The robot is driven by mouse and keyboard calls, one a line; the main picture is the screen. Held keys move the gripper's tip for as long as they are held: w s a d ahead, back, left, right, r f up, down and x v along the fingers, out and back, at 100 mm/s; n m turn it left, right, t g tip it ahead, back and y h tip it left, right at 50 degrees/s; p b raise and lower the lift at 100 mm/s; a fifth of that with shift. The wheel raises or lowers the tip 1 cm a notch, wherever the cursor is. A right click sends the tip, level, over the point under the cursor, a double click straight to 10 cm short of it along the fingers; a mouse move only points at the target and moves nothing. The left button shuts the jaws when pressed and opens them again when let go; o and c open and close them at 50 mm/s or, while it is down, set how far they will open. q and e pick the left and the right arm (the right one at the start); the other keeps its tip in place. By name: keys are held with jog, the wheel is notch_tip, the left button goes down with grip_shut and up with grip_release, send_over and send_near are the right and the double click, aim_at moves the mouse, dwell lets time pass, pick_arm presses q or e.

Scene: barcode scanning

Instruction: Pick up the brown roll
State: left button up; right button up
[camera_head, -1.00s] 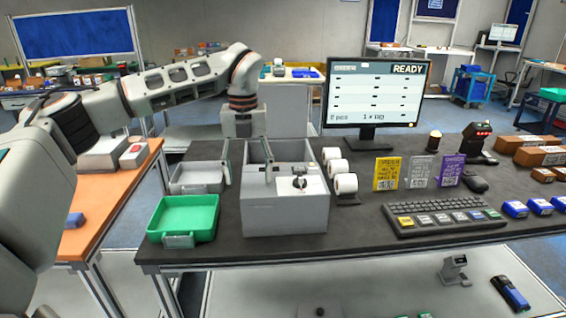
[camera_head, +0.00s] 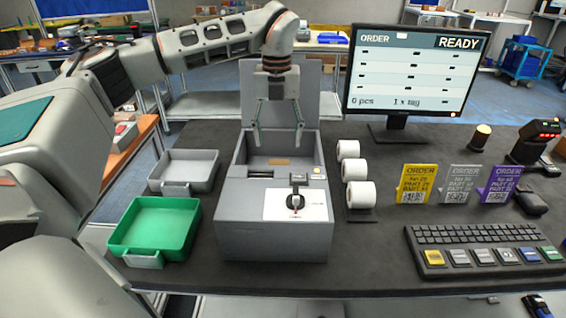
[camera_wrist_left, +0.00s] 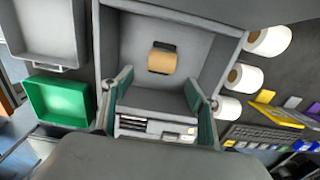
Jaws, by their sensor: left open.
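The brown roll (camera_wrist_left: 162,62) lies inside the open grey box (camera_wrist_left: 208,22), against a dark holder, in the left wrist view. In the head view only a small brown part of the roll (camera_head: 279,162) shows inside the box (camera_head: 262,245). My left gripper (camera_head: 278,140) hangs pointing down over the box's opening, fingers spread and empty. In the left wrist view the fingers of this gripper (camera_wrist_left: 158,88) are apart, with the roll beyond them and roughly centred between them. The right gripper is not in view.
Several white rolls (camera_head: 357,170) stand close right of the box. A green tray (camera_head: 120,238) and a grey tray (camera_head: 152,170) lie to its left. The box's raised lid (camera_head: 318,90) stands behind the opening. A monitor (camera_head: 408,78), order cards (camera_head: 417,184) and a keyboard (camera_head: 480,234) are farther right.

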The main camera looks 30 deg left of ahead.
aim_at(279, 162)
pick_arm(q)
jog(key=shift+s+f, duration=0.2)
jog(key=shift+f, duration=0.7)
notch_tip(279, 162, down, 5)
jog(key=shift+w+d+f+b, duration=0.1)
jog(key=shift+w+d+b, duration=0.05)
jog(key=shift+b, duration=0.35)
jog(key=shift+c, duration=0.3)
jog(key=c, duration=0.9)
